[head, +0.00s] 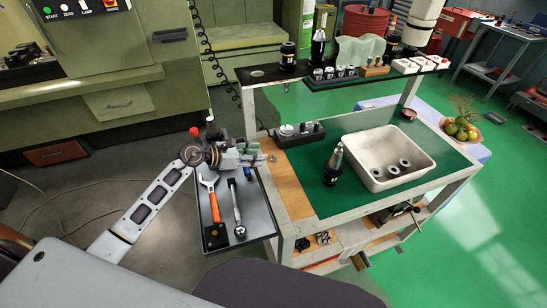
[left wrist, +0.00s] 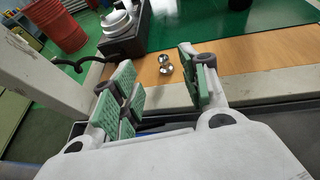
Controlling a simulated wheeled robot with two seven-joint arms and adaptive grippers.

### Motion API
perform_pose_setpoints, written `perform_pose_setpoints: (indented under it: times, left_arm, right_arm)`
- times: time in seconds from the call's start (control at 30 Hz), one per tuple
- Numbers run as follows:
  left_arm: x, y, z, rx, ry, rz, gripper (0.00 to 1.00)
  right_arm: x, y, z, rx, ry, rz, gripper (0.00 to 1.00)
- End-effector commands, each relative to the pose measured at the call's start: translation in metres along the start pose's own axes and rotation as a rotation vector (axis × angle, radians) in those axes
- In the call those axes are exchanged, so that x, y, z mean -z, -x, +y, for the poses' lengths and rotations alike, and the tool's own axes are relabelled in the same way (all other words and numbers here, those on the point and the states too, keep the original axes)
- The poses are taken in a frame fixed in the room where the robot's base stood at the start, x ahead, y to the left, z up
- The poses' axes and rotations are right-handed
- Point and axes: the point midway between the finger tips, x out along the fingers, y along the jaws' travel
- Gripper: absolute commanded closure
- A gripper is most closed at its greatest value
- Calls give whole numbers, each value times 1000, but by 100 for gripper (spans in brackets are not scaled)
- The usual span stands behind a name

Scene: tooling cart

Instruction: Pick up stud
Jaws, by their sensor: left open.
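A small shiny metal stud (left wrist: 165,64) lies on the wooden strip of the cart, showing as two round metal parts close together; I cannot tell whether they are one piece. In the head view the stud (head: 273,157) is tiny, just right of my left gripper (head: 259,156). In the left wrist view my left gripper (left wrist: 160,88) is open, with green pads on both sides and nothing between them. The stud is beyond the fingertips, roughly in line with the gap, and apart from them. My right gripper is not in view.
A black block (head: 300,134) with round metal parts stands beside the wooden strip (head: 289,187). A dark tool holder (head: 332,167) stands on the green mat near a white bin (head: 427,145) of rings. A grey side tray (head: 256,222) holds wrenches below my gripper.

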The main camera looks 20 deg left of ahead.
Motion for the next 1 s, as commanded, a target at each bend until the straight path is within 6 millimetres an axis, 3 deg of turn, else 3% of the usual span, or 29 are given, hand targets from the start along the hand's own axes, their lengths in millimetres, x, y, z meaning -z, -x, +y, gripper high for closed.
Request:
perform_pose_setpoints:
  times: [0.2, 0.67, 1.0]
  left_arm:
    - [-1, -11, 0, 0, -1, 0, 55]
    - [-1, -14, 0, 0, -1, 0, 55]
    - [-2, -34, -3, 0, 1, -2, 55]
  right_arm:
    - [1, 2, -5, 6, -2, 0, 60]
    - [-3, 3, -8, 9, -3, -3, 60]
    - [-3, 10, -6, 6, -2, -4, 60]
